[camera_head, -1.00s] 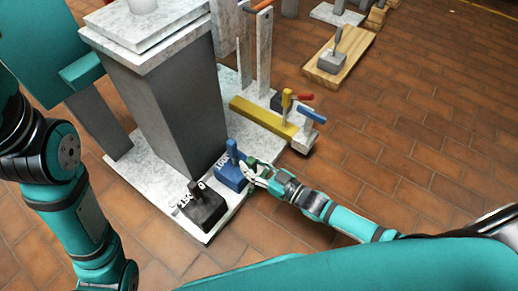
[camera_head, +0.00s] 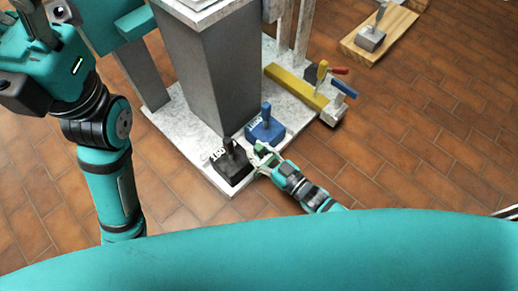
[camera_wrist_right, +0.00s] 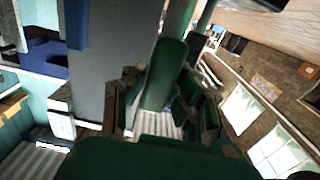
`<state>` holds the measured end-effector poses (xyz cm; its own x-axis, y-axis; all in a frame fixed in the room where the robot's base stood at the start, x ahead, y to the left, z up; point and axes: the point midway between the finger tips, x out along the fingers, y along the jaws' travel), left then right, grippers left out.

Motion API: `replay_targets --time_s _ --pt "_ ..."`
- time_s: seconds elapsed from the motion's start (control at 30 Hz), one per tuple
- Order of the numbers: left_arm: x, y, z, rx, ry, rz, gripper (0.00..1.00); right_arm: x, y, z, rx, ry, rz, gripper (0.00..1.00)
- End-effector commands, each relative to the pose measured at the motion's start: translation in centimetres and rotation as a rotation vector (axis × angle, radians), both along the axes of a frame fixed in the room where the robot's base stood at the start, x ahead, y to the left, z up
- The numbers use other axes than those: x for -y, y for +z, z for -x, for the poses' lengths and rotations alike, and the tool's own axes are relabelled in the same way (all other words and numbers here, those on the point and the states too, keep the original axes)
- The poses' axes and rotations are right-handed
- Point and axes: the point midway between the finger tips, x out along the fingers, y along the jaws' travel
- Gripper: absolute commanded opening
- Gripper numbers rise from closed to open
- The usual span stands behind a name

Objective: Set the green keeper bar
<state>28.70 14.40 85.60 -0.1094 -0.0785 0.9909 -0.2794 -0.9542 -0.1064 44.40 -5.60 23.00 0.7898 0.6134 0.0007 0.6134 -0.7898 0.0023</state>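A green piece, which I take for the green keeper bar (camera_head: 261,147), shows at the tip of my right gripper (camera_head: 260,160) in the head view. In the right wrist view a dark green upright part (camera_wrist_right: 165,75) stands between the fingers, and the gripper appears shut on it. The gripper is at the front edge of the pale stone base (camera_head: 212,183), just right of the black block (camera_head: 231,165) and in front of the blue block (camera_head: 265,130). Whether the green piece touches the base is unclear.
A grey column (camera_head: 210,75) stands on the base behind the blocks. A yellow bar (camera_head: 295,86) with red and blue handled clamps lies at the base's right side. A wooden board (camera_head: 385,38) with a grey block lies farther right.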

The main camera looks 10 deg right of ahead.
Motion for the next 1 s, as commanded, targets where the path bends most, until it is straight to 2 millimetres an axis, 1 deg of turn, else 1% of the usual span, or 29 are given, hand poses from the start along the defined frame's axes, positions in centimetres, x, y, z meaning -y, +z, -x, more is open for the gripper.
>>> replay_targets --time_s 0.03,0.17,0.2,0.43,0.53,0.67,0.8,1.0 --pt "0.0 0.0 0.0 0.000 0.000 0.000 0.47 -0.4 -0.1 0.5 -0.003 0.009 -0.003 0.30" --pt "0.0 0.0 0.0 0.000 0.000 0.000 0.47 -0.4 -0.1 0.4 -0.004 0.007 -0.002 0.47" --pt "0.0 0.0 0.0 0.000 0.000 0.000 0.47 -0.3 -0.1 0.4 -0.004 0.006 -0.002 0.48" --pt "0.0 0.1 0.0 0.000 0.001 -0.001 0.47 -0.2 -0.1 0.3 -0.003 0.004 -0.001 0.48" --pt "0.0 0.1 0.0 0.001 0.001 -0.001 0.47 0.2 -0.2 0.7 -0.005 0.004 -0.001 0.48" --pt "0.0 0.1 0.0 0.001 0.001 -0.001 0.47 1.4 -0.2 2.3 -0.007 0.004 0.001 0.48" --pt "0.0 0.0 0.0 0.000 0.000 -0.001 0.47 3.3 -0.2 4.8 -0.009 0.004 0.000 0.48" --pt "0.0 0.0 0.0 0.000 0.000 -0.001 0.47 5.6 -0.2 7.9 -0.007 0.005 -0.001 0.48"
